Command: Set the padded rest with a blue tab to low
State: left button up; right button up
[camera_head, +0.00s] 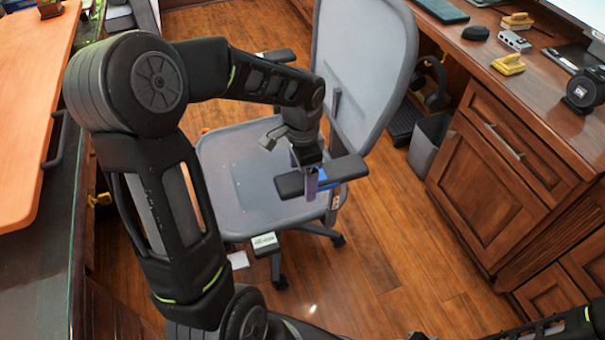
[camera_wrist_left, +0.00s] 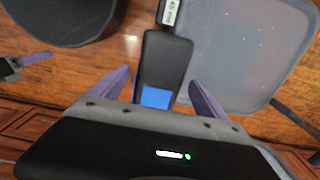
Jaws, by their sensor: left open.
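The padded rest (camera_head: 338,171) is a dark armrest pad on the right side of a grey chair (camera_head: 245,165). Its blue tab (camera_wrist_left: 156,97) faces my left gripper in the left wrist view, on the near end of the pad (camera_wrist_left: 166,62). My left gripper (camera_head: 312,182) is over the pad in the head view, partly hiding it. In the left wrist view its two purple fingers (camera_wrist_left: 162,92) are spread, one on each side of the tab end, with visible gaps and nothing gripped. My right gripper (camera_wrist_left: 30,62) seems to show at the left edge, its jaws unclear.
A second armrest (camera_head: 276,55) is on the chair's far side. The tall backrest (camera_head: 365,70) rises behind the left gripper. A wooden desk (camera_head: 545,95) with drawers and a grey bin (camera_head: 430,142) stand right. An orange-topped counter (camera_head: 35,110) is left. Open wood floor lies in front.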

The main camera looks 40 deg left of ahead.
pick_arm(q)
jog(key=shift+c, duration=0.5)
grip_shut()
dwell(0.4)
